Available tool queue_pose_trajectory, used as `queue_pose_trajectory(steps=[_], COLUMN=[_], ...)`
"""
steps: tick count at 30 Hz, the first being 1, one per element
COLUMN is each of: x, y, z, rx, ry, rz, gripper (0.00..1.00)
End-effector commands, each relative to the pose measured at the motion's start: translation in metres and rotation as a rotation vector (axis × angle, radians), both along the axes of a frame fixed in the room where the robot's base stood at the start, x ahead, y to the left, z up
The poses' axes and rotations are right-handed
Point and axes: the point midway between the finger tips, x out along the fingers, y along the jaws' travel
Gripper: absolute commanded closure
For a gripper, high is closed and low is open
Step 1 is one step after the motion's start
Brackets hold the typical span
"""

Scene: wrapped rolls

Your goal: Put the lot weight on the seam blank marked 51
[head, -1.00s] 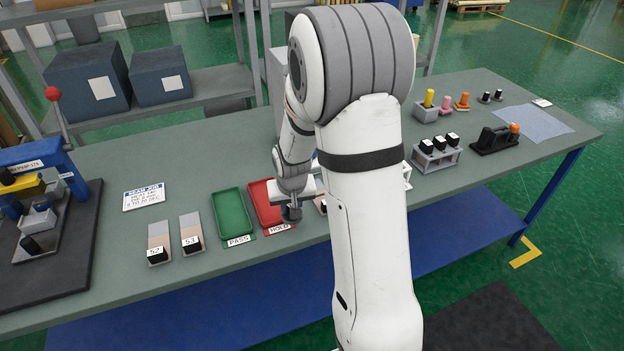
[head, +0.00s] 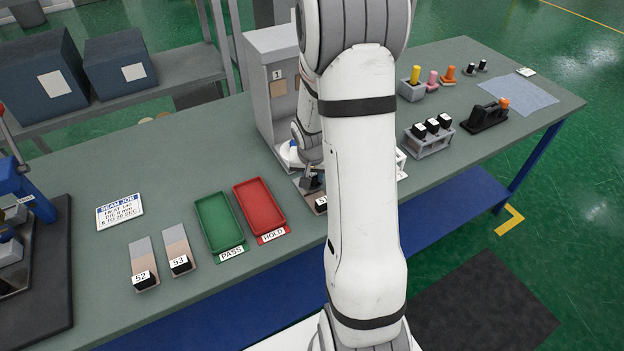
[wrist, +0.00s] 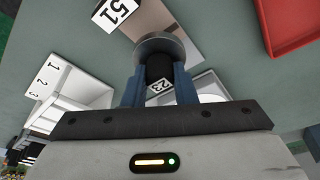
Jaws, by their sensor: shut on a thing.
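The seam blank marked 51 lies right of the HOLD tray in the head view, mostly behind my arm; its label (head: 321,203) shows. In the wrist view the blank (wrist: 180,24) is a grey and brownish strip with a white 51 label at one end. My gripper (wrist: 158,84) is shut on the black knob of the lot weight (wrist: 160,45), a round grey disc. A white tag reading 23 is by the knob. The disc overlaps the blank in the wrist view; I cannot tell whether they touch. My gripper is small and dark in the head view (head: 312,180).
The red HOLD tray (head: 276,229) and green PASS tray (head: 238,243) lie left of blank 51. Blanks 52 (head: 142,256) and 53 (head: 176,243) lie farther left. A grey cabinet (head: 273,110) stands behind. A rack of black rolls (head: 428,146) stands right of my arm.

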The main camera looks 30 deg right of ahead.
Motion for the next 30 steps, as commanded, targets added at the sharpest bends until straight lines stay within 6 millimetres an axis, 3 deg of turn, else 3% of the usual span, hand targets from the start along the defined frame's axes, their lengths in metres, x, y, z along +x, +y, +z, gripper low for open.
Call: queue_pose_trajectory(steps=[5,17,18,25,30], x=[0.001,0.001,0.001,0.001,0.001], y=[0.002,0.003,0.003,0.003,0.003], z=[-0.024,-0.029,-0.029,-0.028,-0.028], rx=[0.000,0.000,0.000,0.000,0.000], ry=[0.001,-0.001,0.000,0.000,0.000], rz=[0.005,0.006,0.006,0.007,0.007], gripper=[1.00,1.00,0.74,0.55,0.53])
